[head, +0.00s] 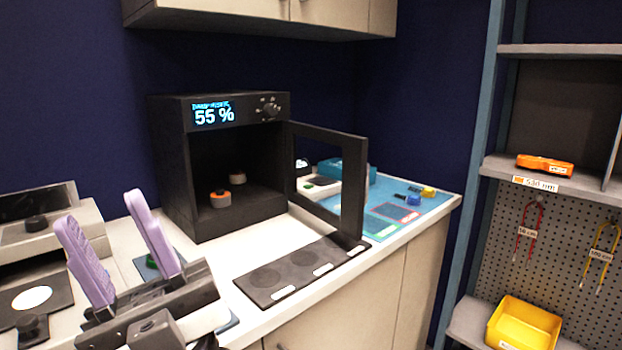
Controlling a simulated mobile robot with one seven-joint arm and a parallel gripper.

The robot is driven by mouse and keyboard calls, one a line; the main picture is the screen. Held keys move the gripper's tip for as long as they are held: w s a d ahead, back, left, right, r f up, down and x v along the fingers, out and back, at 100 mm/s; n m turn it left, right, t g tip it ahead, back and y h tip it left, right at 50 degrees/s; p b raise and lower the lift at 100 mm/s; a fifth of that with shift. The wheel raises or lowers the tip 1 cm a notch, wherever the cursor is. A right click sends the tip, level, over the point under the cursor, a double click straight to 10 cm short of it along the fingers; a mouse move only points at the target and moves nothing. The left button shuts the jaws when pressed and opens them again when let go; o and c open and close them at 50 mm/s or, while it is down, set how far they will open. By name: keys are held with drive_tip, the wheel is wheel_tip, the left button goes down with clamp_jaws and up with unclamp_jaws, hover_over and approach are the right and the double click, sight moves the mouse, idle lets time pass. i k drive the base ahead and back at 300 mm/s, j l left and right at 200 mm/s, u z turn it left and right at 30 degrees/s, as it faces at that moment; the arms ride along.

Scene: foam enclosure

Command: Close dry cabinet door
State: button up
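The dry cabinet (175,165) is a black box on the counter with a lit display reading 55 %. Its door (353,187), a dark frame around a see-through pane, stands open, swung out from the right side over the counter. Two small round items with orange and dark parts, one nearer (220,199) and one farther back (237,177), are inside the cabinet. My gripper (110,250) shows at the lower left with two purple fingers spread apart. It is open and empty, in front and to the left of the cabinet, away from the door.
A black mat (300,270) with round marks lies before the cabinet. A blue mat (425,210) with small tools is behind the door. Grey equipment (40,235) stands at left. Upper cupboards (340,12) hang above. A shelf rack (560,185) and yellow bin (525,325) are at right.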

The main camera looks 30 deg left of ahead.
sight(355, 185)
drive_tip(key=k, duration=0.85)
drive_tip(key=k+u, duration=0.1)
drive_tip(key=u, duration=0.6)
drive_tip(key=k+j+u, duration=0.1)
drive_tip(key=u, duration=0.25)
drive_tip(key=l+u, duration=0.1)
drive_tip(key=u, duration=1.2)
drive_tip(key=i+l, duration=0.15)
drive_tip(key=l, duration=1.15)
drive_tip(key=i+l, duration=0.1)
drive_tip(key=l, duration=1.2)
drive_tip(key=i+l+u, duration=0.1)
drive_tip(key=l, duration=1.15)
drive_tip(key=i+l, duration=0.1)
drive_tip(key=l, duration=1.2)
